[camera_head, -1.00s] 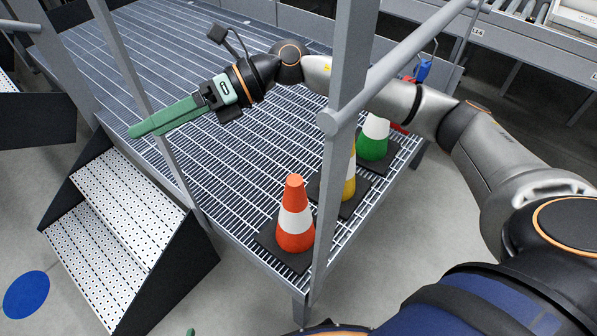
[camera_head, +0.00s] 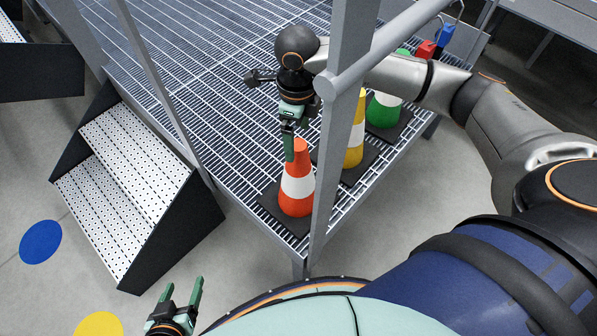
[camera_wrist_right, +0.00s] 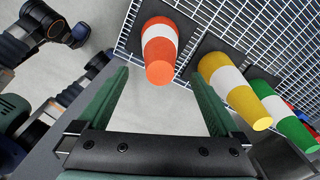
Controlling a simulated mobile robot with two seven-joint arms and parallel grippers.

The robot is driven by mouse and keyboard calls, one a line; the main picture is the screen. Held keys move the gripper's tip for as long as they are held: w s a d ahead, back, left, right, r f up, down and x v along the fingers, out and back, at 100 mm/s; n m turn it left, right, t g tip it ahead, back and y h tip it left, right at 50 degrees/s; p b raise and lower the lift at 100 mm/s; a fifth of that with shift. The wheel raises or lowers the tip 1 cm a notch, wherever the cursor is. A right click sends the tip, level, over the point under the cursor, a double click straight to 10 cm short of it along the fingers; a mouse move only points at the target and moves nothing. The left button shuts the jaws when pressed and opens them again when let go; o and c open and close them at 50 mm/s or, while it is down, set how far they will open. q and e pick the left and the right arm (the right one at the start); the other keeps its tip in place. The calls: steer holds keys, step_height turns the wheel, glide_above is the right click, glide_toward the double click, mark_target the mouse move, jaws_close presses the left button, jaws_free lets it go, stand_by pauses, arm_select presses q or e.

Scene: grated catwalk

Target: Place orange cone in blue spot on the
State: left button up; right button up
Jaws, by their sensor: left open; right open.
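The orange cone (camera_head: 297,184) with a white band stands upright on a black square base at the catwalk's near corner. It also shows in the right wrist view (camera_wrist_right: 160,40). My right gripper (camera_head: 289,150) points down at the cone's top; in the wrist view its open green fingers (camera_wrist_right: 161,75) lie on either side of the tip, with no contact visible. The blue spot (camera_head: 41,242) is a flat round disc on the floor at the left, beyond the steps. My left gripper (camera_head: 182,293) is open and empty, low at the bottom edge.
A yellow cone (camera_head: 355,140) and a green cone (camera_head: 383,108) stand behind the orange one, with red (camera_head: 426,50) and blue (camera_head: 446,38) things beyond. A grey railing post (camera_head: 340,130) stands close by. Steps (camera_head: 125,185) lie left. A yellow spot (camera_head: 99,325) is on the floor.

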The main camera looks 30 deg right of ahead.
mark_target(298, 153)
steer(key=shift+f, duration=3.5)
jaws_close()
steer(key=shift+r, duration=0.1)
